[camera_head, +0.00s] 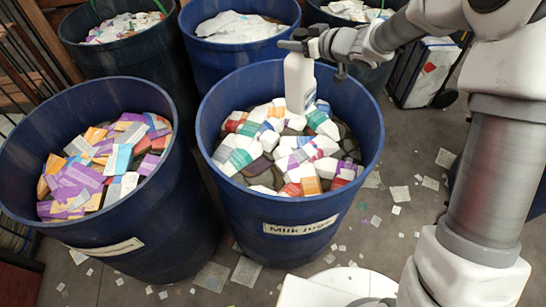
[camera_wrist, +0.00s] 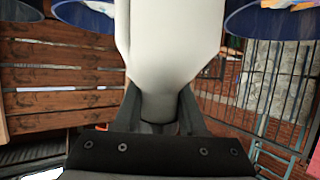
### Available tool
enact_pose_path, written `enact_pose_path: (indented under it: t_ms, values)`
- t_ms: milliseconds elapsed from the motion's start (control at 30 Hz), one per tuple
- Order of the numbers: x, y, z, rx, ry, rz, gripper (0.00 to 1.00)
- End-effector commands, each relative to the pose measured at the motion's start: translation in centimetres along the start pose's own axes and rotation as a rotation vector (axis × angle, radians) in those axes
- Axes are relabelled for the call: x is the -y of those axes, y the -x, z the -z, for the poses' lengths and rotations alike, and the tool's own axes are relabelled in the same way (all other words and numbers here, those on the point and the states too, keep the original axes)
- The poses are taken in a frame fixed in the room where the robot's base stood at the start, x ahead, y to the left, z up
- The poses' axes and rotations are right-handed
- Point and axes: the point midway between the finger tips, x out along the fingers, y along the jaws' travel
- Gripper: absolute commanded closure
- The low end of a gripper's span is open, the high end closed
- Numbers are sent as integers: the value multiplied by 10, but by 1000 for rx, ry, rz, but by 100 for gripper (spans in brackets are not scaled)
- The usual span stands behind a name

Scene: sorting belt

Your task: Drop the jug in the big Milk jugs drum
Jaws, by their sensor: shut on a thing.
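The white jug (camera_head: 299,82) hangs upright over the back right part of the big blue Milk jugs drum (camera_head: 292,215), whose label shows on its front. My gripper (camera_head: 303,42) is shut on the top of the jug and holds it above the drum's contents. In the wrist view, the jug (camera_wrist: 168,50) fills the middle, with its narrow end between the two dark fingers of my gripper (camera_wrist: 160,115). The drum holds many white jugs (camera_head: 280,140) with coloured labels. The jug's lower end appears near the rim height; I cannot tell the exact gap to the pile.
A blue drum of coloured cartons (camera_head: 105,165) stands to the left. Drums with pale contents stand behind, including a blue one (camera_head: 240,28) and a dark one (camera_head: 120,35). Paper scraps (camera_head: 400,193) litter the grey floor. A dark-framed bin (camera_head: 425,72) stands at the back right.

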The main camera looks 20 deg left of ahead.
Motion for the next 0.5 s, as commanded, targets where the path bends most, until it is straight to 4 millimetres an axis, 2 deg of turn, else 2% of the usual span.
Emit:
enact_pose_path:
  t_ms: [267,500]
  values:
    - [0,-4,-9,0,0,0,100]
    - [0,-13,-31,0,0,1,100]
